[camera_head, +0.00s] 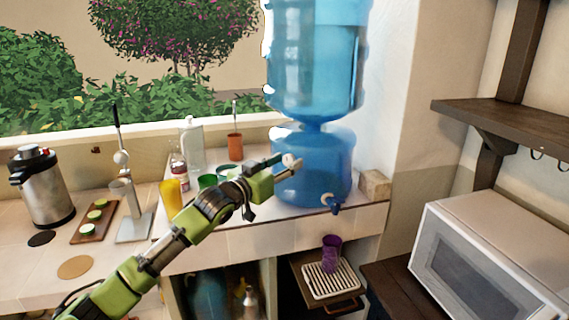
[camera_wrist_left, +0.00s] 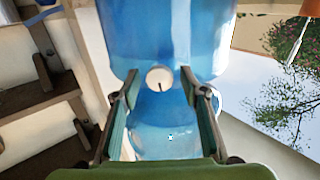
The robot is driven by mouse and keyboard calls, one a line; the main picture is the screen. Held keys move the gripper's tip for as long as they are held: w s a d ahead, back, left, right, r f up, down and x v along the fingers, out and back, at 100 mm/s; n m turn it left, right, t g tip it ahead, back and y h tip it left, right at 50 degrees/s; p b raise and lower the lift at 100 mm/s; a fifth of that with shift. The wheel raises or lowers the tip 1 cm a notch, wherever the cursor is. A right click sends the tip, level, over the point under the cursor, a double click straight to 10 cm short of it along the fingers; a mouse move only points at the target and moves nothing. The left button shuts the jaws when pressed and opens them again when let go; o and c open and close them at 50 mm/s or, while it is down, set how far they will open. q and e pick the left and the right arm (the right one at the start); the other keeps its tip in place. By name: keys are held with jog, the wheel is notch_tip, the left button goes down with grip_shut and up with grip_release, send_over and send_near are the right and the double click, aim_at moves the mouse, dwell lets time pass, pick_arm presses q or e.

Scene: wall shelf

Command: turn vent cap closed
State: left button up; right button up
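The vent cap (camera_head: 291,160) is a small white round knob on the blue water dispenser (camera_head: 318,182). In the left wrist view the vent cap (camera_wrist_left: 159,78) faces me, with a short dark mark running from its middle to its lower edge. My left gripper (camera_head: 282,166) is at the dispenser's front left. In the left wrist view my left gripper (camera_wrist_left: 160,76) is open, with one fingertip on each side of the cap. Narrow gaps show between cap and fingertips. My right gripper is not in view.
A large blue bottle (camera_head: 316,60) stands on the dispenser. A dark blue tap (camera_head: 331,203) sticks out low at its front. A yellow cup (camera_head: 171,197) and green cups are behind my left arm. A purple cup (camera_head: 331,252) stands on a rack below. A microwave (camera_head: 485,265) is at right.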

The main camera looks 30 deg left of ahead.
pick_arm(q)
jog(key=c, duration=0.9)
jog(key=m+p, duration=0.2)
jog(key=m, duration=0.1)
jog(key=shift+r+m+p, duration=0.2)
jog(key=shift+m+p, duration=0.1)
jog(key=m+p, duration=0.3)
jog(key=m, duration=0.2)
jog(key=shift+g+y, duration=0.3)
jog(key=shift+g, duration=0.1)
jog(key=m+p, duration=0.3)
jog(key=m, duration=0.2)
jog(key=shift+r+m+y, duration=0.1)
jog(key=shift+m+y, duration=0.3)
jog(key=shift+d+m+y+p, duration=0.1)
jog(key=shift+m+y+p, duration=0.45)
jog(key=shift+m, duration=1.45)
jog(key=o, duration=1.1)
